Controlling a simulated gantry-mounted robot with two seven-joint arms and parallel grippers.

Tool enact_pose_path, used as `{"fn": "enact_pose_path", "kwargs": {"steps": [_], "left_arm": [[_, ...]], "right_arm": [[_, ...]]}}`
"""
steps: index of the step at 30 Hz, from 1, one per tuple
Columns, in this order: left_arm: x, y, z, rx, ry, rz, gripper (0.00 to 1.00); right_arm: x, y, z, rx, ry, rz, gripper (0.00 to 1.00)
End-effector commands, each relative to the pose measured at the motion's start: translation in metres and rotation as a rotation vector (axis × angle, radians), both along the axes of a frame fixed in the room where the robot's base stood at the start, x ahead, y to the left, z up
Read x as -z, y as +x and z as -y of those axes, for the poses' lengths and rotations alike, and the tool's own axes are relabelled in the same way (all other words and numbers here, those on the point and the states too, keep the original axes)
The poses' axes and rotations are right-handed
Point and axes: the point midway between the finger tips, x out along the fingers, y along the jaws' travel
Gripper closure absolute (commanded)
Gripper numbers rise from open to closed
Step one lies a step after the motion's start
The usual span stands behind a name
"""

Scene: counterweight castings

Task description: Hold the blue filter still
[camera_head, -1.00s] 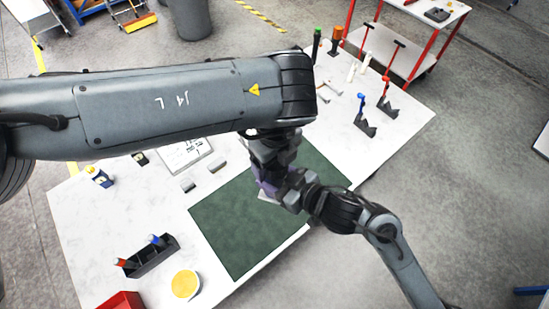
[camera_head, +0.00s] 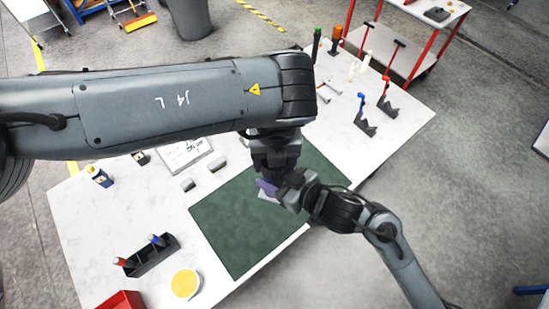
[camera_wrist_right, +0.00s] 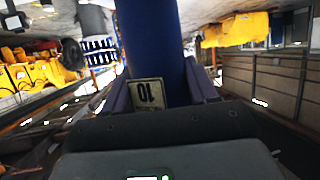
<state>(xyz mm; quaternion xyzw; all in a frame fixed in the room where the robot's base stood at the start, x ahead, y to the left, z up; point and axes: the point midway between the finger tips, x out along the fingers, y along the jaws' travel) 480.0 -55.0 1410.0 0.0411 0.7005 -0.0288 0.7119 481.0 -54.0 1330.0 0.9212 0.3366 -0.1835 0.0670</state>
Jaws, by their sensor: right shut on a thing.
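The blue filter (camera_wrist_right: 150,40) is a blue cylinder that fills the middle of the right wrist view, with a pale label marked 10 at its lower part. My right gripper (camera_wrist_right: 160,82) has a finger on each side of it and is shut on it. In the head view my right gripper (camera_head: 280,193) is over the green mat (camera_head: 240,225), with a purple-blue part and a pale patch beside it. The filter is mostly hidden there. My left gripper (camera_head: 272,172) hangs close above and behind the right one. Its fingers are hidden, so its opening cannot be told.
A black holder (camera_head: 150,258) with red and blue topped items, a yellow-topped round container (camera_head: 185,284) and a red bin (camera_head: 122,301) stand at the front left. Two dark stands (camera_head: 366,128) are at the right. My left arm covers the table's back left. The mat's front is clear.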

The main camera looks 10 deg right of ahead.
Motion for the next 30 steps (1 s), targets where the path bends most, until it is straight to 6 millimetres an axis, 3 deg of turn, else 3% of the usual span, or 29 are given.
{"fn": "enact_pose_path", "kwargs": {"steps": [4,5,9,20,30], "left_arm": [[0.0,0.0,-0.001,-0.003,0.001,-0.001,0.7],[0.0,0.0,-0.001,-0.003,0.002,-0.001,0.31],[0.0,0.0,0.0,-0.004,0.001,-0.001,0.09],[-0.002,0.0,0.0,-0.005,0.0,0.0,0.08],[-0.035,0.0,0.001,-0.005,0.0,0.003,0.08]], "right_arm": [[-0.002,0.001,0.001,0.002,0.002,0.002,1.0],[-0.002,0.001,0.001,0.003,0.002,0.002,1.0],[-0.002,0.001,0.0,0.002,0.002,0.002,1.0],[-0.002,0.001,0.0,0.001,0.002,0.003,1.0],[-0.002,0.0,0.0,0.001,0.002,0.003,1.0]]}}
